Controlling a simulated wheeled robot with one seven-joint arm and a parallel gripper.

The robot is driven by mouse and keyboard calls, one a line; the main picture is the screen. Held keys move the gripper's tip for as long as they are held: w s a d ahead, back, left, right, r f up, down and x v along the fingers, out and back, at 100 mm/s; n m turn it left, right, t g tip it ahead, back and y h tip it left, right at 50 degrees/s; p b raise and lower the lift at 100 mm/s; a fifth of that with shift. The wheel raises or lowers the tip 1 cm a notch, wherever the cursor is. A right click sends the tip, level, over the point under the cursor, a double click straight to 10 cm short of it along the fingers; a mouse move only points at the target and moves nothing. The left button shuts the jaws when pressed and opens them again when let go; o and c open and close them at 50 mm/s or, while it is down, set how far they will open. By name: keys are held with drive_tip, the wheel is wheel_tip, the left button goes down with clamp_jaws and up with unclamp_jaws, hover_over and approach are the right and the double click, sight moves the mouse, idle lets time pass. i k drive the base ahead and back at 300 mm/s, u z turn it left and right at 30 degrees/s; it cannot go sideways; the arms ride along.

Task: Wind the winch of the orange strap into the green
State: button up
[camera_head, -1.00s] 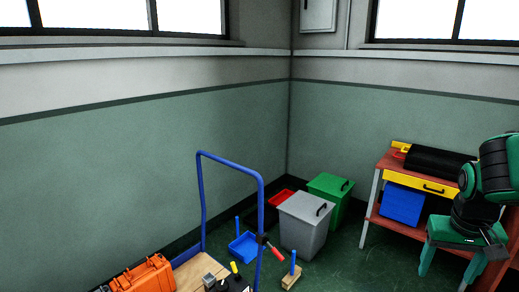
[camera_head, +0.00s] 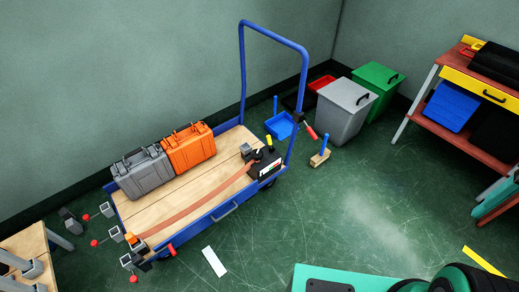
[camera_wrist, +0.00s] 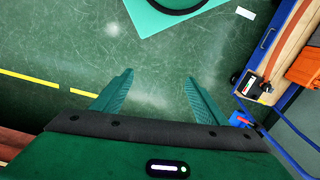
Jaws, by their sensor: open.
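The orange strap (camera_head: 195,204) lies lengthwise over the wooden deck of a blue cart (camera_head: 222,207). Its right end meets a black winch (camera_head: 264,163) near the cart's handle posts. The winch has a yellow-tipped part on top and a small coloured gauge (camera_head: 270,169) on its side, too small to read. In the wrist view the winch (camera_wrist: 258,88) and strap (camera_wrist: 274,58) show at the right. My gripper (camera_wrist: 158,80) is open and empty above the bare floor, left of the winch and apart from it. It is not clearly seen in the head view.
Grey (camera_head: 142,172) and orange (camera_head: 189,147) cases stand on the cart's back side. A red-handled part (camera_head: 310,132) sits by the right handle post. Several hook-like fittings line the cart's left end. Grey and green bins and a workbench stand behind right. The floor in front is open.

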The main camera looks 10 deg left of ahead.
sight(257, 155)
drive_tip(key=u, duration=1.3)
drive_tip(key=k, duration=0.95)
drive_tip(key=z, duration=0.8)
drive_tip(key=i, duration=1)
